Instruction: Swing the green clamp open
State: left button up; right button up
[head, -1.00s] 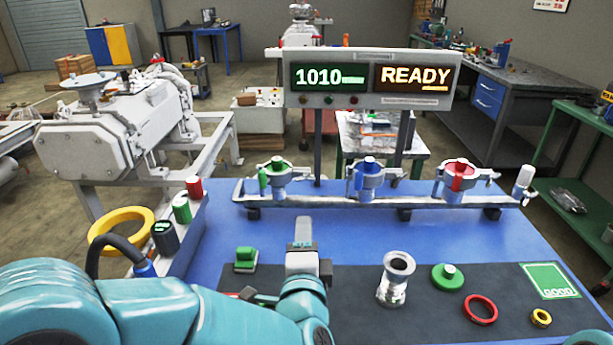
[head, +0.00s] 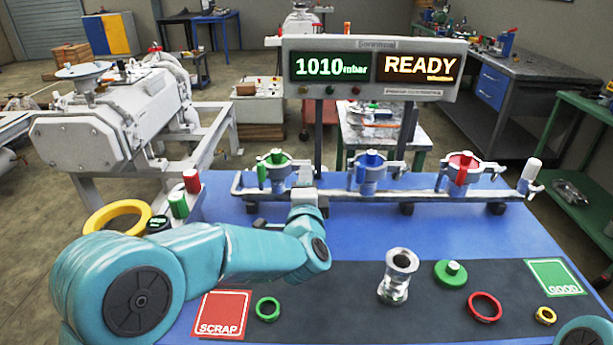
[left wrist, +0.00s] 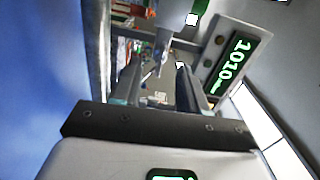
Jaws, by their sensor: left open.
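The green clamp (head: 263,174) sits leftmost on the grey manifold rail, its green part at the left of a metal ring. Its ring appears to be around a green-topped port (head: 277,158). My left gripper (head: 304,176) is just right of this clamp, in front of the rail. Whether it touches the clamp cannot be told. In the left wrist view, the left gripper's fingers (left wrist: 157,82) are apart, with a grey metal part beyond them that I cannot identify surely. My right gripper is out of view; only a bit of teal arm shows at the lower right.
A blue clamp (head: 367,172) and a red clamp (head: 462,172) stand further right on the rail (head: 425,197). The display (head: 372,70) rises behind, reading 1010 mbar and READY. A metal fitting (head: 399,277), rings and SCRAP (head: 222,314) and GOOD (head: 553,278) squares lie in front.

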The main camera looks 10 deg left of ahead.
pick_arm(q)
jog(key=shift+w+a, duration=0.15)
jog(key=shift+w, duration=0.55)
jog(key=shift+w+a, duration=0.15)
jog(key=shift+w, duration=0.55)
grip_shut()
jog(key=shift+n, duration=0.3)
jog(key=shift+r+n+b, duration=0.1)
jog(key=shift+n+b, duration=0.2)
jog(key=shift+n, duration=3.5)
